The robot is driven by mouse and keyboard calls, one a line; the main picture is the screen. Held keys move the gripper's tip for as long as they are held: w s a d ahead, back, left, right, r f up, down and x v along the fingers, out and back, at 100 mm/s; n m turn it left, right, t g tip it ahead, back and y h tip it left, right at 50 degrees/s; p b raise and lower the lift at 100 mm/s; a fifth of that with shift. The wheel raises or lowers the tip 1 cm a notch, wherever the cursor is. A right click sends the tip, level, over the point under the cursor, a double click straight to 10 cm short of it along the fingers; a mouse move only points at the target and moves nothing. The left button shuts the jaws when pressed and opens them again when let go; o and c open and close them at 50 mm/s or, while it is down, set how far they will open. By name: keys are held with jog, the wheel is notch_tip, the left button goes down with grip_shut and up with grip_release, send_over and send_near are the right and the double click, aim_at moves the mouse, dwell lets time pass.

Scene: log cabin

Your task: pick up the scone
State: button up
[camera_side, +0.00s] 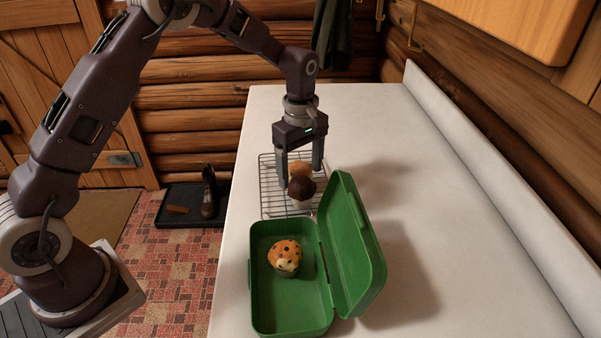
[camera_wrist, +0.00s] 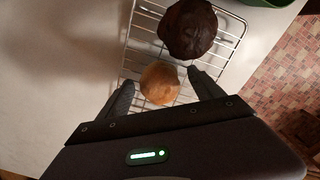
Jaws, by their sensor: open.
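The scone (camera_side: 301,168), a round golden-brown bake, sits on the wire rack behind a dark chocolate muffin (camera_side: 301,189), which hides part of it. In the wrist view the scone (camera_wrist: 159,83) lies between the two fingertips, with the dark muffin (camera_wrist: 187,29) close beyond it. My gripper (camera_side: 300,177) is open and points down over the rack, one finger on each side of the scone. The wrist view shows my gripper (camera_wrist: 160,78) with gaps between the fingers and the scone, so it holds nothing.
The wire rack (camera_side: 268,195) stands on a pale counter (camera_side: 430,230). In front of it is an open green lunchbox (camera_side: 258,312) with a spotted muffin (camera_side: 285,257) inside; its raised lid (camera_side: 357,250) is on the right. The counter's right side is clear.

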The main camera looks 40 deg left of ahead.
jog(key=c, duration=1.4)
